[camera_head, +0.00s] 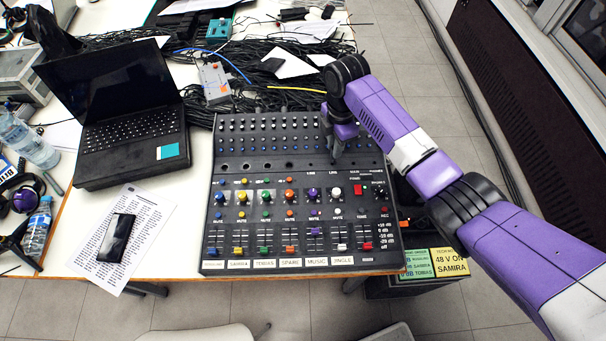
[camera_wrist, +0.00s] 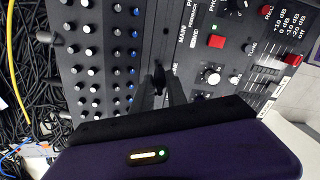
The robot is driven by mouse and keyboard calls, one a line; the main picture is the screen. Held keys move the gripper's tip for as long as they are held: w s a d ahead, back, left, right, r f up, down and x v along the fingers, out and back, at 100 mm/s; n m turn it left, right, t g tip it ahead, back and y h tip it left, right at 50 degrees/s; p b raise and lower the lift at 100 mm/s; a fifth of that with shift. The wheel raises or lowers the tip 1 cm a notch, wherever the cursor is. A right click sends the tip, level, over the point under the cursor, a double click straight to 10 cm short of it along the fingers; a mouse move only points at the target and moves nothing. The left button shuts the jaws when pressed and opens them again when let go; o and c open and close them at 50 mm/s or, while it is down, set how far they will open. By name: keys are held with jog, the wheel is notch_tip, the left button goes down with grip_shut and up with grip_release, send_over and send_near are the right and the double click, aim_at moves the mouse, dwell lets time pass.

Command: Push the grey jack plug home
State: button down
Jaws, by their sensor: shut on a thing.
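The black mixing console (camera_head: 300,210) lies on the white table, with a row of jack sockets across its middle. My gripper (camera_head: 336,155) reaches down onto the right part of this row, near the LINK label. In the wrist view my gripper (camera_wrist: 159,82) is shut on a small dark thing between the fingertips, taken to be the jack plug (camera_wrist: 158,74). Its grey colour is not clear. The fingers hide most of it and the socket beneath, so I cannot tell how deep it sits.
Coloured knobs and faders (camera_head: 289,195) cover the console's front half. A red button (camera_wrist: 217,41) and a white knob (camera_wrist: 211,75) stand close to my fingers. Black cables (camera_head: 270,85) lie behind. An open laptop (camera_head: 120,110) stands at left.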

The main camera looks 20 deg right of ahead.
jog(key=shift+f+b, duration=1.05)
jog(key=shift+f, duration=0.85)
jog(key=c, duration=1.3)
grip_release()
jog(key=shift+o, duration=0.2)
notch_tip(320, 180, up, 8)
jog(key=shift+f+b, duration=0.1)
jog(key=shift+b, duration=0.4)
